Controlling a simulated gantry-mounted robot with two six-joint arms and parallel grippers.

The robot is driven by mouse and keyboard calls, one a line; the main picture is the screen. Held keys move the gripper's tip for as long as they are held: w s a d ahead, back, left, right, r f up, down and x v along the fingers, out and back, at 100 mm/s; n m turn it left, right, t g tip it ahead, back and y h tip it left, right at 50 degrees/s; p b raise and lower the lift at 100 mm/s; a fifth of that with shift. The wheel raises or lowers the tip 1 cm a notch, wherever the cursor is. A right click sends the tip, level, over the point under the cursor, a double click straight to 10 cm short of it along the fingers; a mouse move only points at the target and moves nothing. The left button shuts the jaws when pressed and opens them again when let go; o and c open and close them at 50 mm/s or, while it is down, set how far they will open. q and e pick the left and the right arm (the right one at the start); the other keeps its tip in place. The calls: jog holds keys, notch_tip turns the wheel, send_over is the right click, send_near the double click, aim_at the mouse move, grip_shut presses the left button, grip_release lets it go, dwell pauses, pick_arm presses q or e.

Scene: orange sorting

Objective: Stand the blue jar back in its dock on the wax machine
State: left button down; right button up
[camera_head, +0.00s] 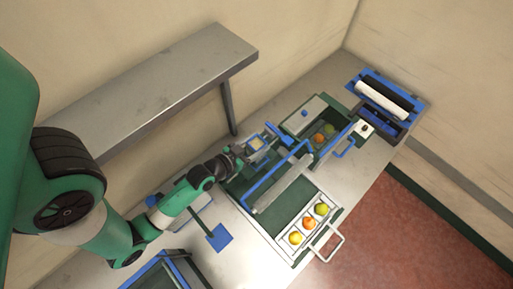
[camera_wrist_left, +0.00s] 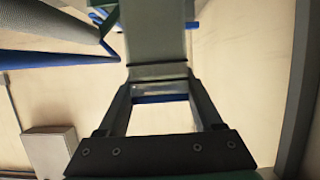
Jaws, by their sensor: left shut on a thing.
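My left gripper (camera_head: 243,154) reaches in from the left over the bench and is shut on a small blue-edged thing with a pale yellowish face (camera_head: 256,144), which I take to be the blue jar. In the left wrist view, the two dark fingers (camera_wrist_left: 162,105) stand on either side of a blue band, and a grey-green panel blocks the view above them. The jar's tilt is unclear. The wax machine and the dock cannot be told apart for certain among the blue-framed equipment. My right gripper is not in view.
A green-floored tray with a blue bar (camera_head: 277,174) lies right of the gripper. Oranges and other fruit sit in a white tray (camera_head: 293,250) at its front. A roller unit (camera_head: 382,100) stands at the back right. A grey shelf (camera_head: 150,85) hangs at the left. A blue paddle (camera_head: 219,237) lies near.

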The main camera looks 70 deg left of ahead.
aim_at(251, 152)
pick_arm(q)
jog(key=shift+f+b, duration=0.4)
jog(key=shift+f, duration=1.5)
jog(key=shift+f, duration=0.2)
jog(key=shift+c, duration=0.2)
grip_release()
jog(key=shift+r, duration=0.15)
